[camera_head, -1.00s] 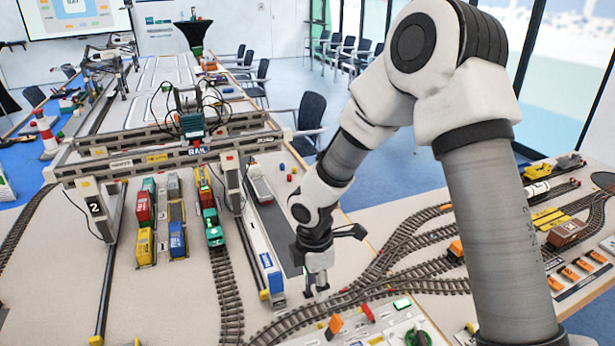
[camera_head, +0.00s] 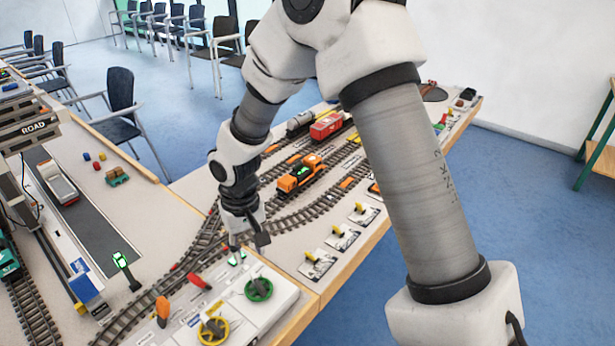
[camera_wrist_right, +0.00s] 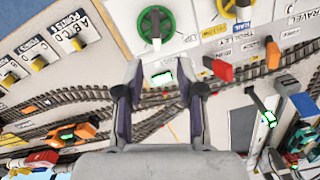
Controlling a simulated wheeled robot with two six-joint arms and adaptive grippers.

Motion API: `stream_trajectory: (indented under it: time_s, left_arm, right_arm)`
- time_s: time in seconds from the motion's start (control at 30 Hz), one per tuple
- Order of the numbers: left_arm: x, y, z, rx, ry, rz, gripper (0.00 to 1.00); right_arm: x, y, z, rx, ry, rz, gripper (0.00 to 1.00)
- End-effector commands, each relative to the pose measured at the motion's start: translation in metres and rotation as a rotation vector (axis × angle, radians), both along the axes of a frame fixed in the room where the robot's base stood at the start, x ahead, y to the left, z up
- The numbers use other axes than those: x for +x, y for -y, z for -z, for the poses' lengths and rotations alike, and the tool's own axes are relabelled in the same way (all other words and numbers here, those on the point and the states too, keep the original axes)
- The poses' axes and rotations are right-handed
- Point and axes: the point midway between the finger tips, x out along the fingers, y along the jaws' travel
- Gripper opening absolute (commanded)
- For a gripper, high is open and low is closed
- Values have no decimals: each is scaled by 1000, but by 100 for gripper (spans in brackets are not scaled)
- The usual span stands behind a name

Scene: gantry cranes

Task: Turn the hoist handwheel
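A white control panel (camera_head: 285,303) lies at the table's front edge, with a green handwheel (camera_head: 258,289) and a yellow handwheel (camera_head: 213,331) on it. I cannot read which one is marked hoist. The green handwheel (camera_wrist_right: 155,23) also shows at the top of the right wrist view, with the yellow handwheel (camera_wrist_right: 232,7) partly cut off. My right gripper (camera_head: 236,250) points down just behind the panel, apart from both wheels. In the right wrist view its two fingers (camera_wrist_right: 159,95) are spread, with nothing between them. My left gripper is not in view.
Red (camera_head: 199,281) and orange (camera_head: 162,310) levers stand on the panel beside the wheels. A lit green signal (camera_head: 122,261) stands to the left. Tracks with an orange locomotive (camera_head: 299,177) lie behind. Small yellow switches (camera_head: 342,233) sit to the right. The crane's edge shows at far left.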

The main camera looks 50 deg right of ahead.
Motion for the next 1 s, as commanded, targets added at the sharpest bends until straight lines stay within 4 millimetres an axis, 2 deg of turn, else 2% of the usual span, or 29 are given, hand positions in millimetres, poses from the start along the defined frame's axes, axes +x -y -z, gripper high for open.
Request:
stream_trajectory:
  time_s: [0.03,0.13,0.37,0.6,0.7,1.0]
  left_arm:
    - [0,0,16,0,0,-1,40]
    - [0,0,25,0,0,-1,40]
    - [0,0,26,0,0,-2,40]
    - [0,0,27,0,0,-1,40]
    - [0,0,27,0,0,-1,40]
    - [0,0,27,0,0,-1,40]
  right_arm:
    - [1,-1,15,-5,4,-3,38]
    - [2,-1,22,-12,6,-8,38]
    - [2,-2,36,-13,4,-10,38]
    - [1,-2,82,-12,3,-12,38]
    - [1,-2,95,-13,5,-12,38]
    - [2,-2,101,-12,7,-12,38]
